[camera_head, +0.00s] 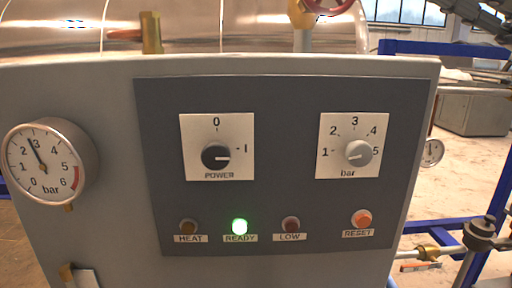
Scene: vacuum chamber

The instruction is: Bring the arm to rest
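Neither of my grippers shows in the head view. The grey control box has a dark panel (270,215) facing me. The black POWER knob (215,156) has its mark toward the right, on the I side. The light grey bar knob (359,153) sits on a 1 to 5 scale; its mark seems to point left and slightly down, but I cannot tell its exact setting. The READY lamp (239,227) glows green. The HEAT lamp (188,227) and LOW lamp (290,225) look dark. The RESET button (361,218) is orange.
A round pressure gauge (44,163) on the left has its needle just below 3. A shiny metal vessel (190,30) lies behind the box. A red handwheel (330,5) is above. Blue frame bars (440,48) and a pipe valve (482,230) stand at right.

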